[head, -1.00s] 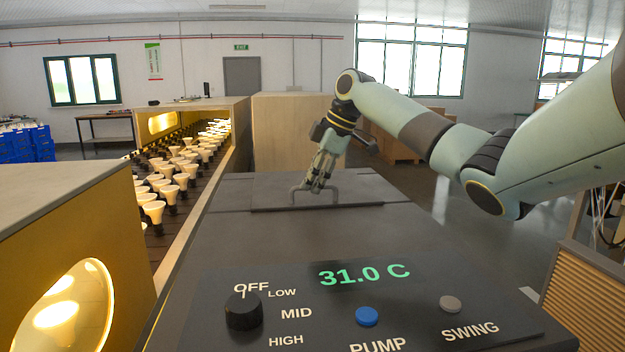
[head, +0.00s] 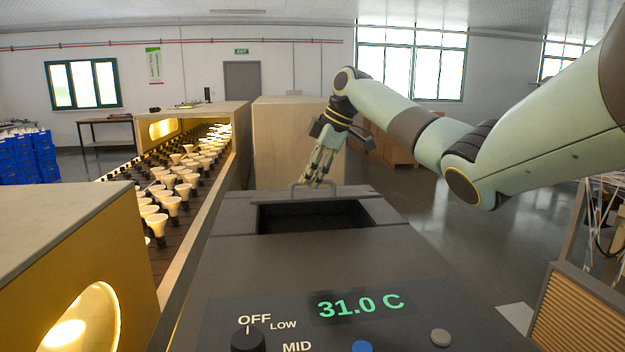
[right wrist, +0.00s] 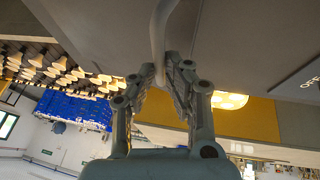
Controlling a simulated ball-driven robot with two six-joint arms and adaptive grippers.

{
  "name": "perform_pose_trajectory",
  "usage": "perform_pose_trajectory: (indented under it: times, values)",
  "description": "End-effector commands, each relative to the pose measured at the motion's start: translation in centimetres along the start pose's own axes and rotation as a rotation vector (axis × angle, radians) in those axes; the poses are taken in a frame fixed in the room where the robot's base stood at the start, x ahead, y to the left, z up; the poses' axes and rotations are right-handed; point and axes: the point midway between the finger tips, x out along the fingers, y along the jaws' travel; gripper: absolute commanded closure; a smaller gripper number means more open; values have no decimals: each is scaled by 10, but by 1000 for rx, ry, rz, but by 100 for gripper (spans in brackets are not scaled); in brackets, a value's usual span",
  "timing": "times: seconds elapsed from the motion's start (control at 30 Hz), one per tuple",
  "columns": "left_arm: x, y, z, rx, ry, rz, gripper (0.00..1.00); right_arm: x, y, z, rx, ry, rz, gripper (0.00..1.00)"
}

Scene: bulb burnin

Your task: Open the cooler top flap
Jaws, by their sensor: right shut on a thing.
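The cooler (head: 230,270) is the dark box in front of me, with its control panel near me. A dark rectangular opening (head: 314,218) shows in its top. The top flap (head: 345,193) lies behind this opening, seen as a narrow dark strip; whether it is slid back or tilted I cannot tell. Its loop handle (head: 294,187) stands at the far side of the opening. My right gripper (head: 316,182) is shut on the handle from above. In the right wrist view the handle bar (right wrist: 158,28) runs between the fingers (right wrist: 163,72). My left gripper is not in view.
A conveyor (head: 195,235) with rows of lit bulbs (head: 172,203) runs along the cooler's left. A yellow housing (head: 110,250) stands at the near left. A wooden cabinet (head: 285,135) stands behind the cooler. The floor (head: 475,230) at right is open.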

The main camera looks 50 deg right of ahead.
Motion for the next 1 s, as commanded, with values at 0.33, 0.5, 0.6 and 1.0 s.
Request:
perform_pose_trajectory:
  times: [0.33,0.5,0.6,1.0]
  values:
    - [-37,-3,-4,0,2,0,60,-41,47,-18,3,1,7,100]
    - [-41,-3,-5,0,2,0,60,-48,61,-20,3,-1,6,100]
    - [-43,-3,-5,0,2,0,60,-51,66,-21,2,-3,6,100]
    - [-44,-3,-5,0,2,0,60,-51,70,-20,2,-6,4,100]
